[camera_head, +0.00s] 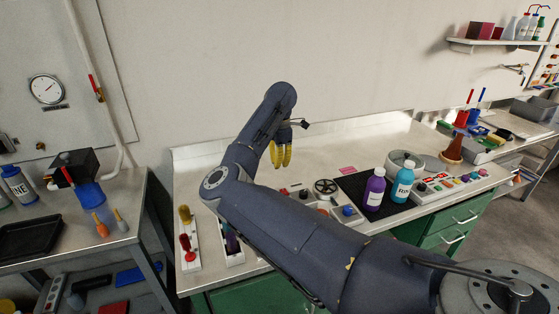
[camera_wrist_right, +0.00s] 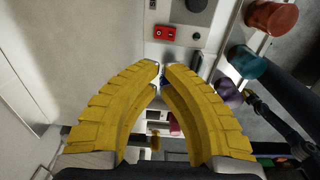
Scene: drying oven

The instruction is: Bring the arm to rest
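My right arm reaches in from the lower right of the head view and bends over the white bench (camera_head: 345,158). Its right gripper (camera_head: 281,163) has yellow fingers that hang down above the back left of the bench, clear of the top. In the right wrist view the two curved fingers (camera_wrist_right: 162,66) come together at the tips with only a thin gap. Nothing is held between them. My left gripper is in neither view.
A purple bottle (camera_head: 374,190) and a teal bottle (camera_head: 402,186) stand on a black mat (camera_head: 352,187). Brushes in a white rack (camera_head: 189,262) stand at the bench's left end. A side table (camera_head: 130,205) is farther left.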

